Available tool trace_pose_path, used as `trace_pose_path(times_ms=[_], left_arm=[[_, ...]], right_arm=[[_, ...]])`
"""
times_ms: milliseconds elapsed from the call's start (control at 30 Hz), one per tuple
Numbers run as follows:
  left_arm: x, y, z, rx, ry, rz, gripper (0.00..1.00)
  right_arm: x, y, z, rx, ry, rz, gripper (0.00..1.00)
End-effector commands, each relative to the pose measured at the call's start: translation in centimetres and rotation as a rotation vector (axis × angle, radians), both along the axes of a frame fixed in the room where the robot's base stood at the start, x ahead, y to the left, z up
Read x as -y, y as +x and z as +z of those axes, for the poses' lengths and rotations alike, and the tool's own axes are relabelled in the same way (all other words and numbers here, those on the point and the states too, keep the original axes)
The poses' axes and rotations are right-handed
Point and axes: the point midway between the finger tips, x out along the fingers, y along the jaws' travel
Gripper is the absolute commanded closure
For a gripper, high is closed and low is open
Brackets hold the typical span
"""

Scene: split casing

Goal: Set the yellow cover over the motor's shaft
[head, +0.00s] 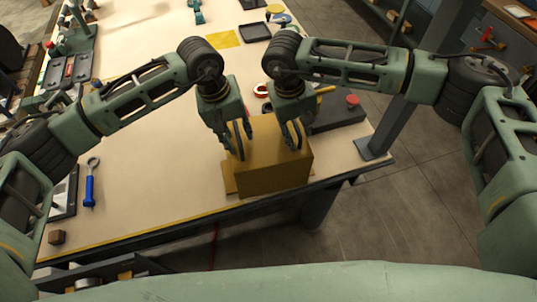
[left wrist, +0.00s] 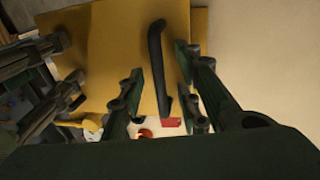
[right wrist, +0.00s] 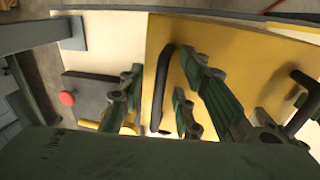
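The yellow cover (head: 272,170) is a box-like block near the table's front edge, with two black bar handles on top. My left gripper (head: 233,146) is over its left side. In the left wrist view its fingers stand apart on either side of one black handle (left wrist: 158,62), with gaps visible. My right gripper (head: 291,138) is over the right side. In the right wrist view its fingers straddle the other handle (right wrist: 160,88), also apart from it. I cannot make out the motor or its shaft; whether the cover hides them I cannot tell.
A dark grey box with a red button (head: 352,100) lies right of the cover. A blue tool (head: 90,188), a small brown block (head: 56,237) and a black tray (head: 255,32) lie on the table (head: 150,170). The table's left middle is mostly clear.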

Motion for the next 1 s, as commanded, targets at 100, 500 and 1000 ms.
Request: trace_pose_path(times_ms=[100,500,1000], left_arm=[[0.02,0.01,-0.06,0.000,0.000,0.000,0.69],[0.00,0.02,-0.02,0.000,0.000,0.000,0.93],[-0.14,0.06,-0.02,0.000,0.003,0.000,1.00]], right_arm=[[0.03,0.01,-0.05,0.000,0.000,0.000,0.69],[0.02,0.02,-0.02,0.000,0.000,0.000,0.92],[0.21,0.06,0.02,0.001,-0.006,0.000,1.00]])
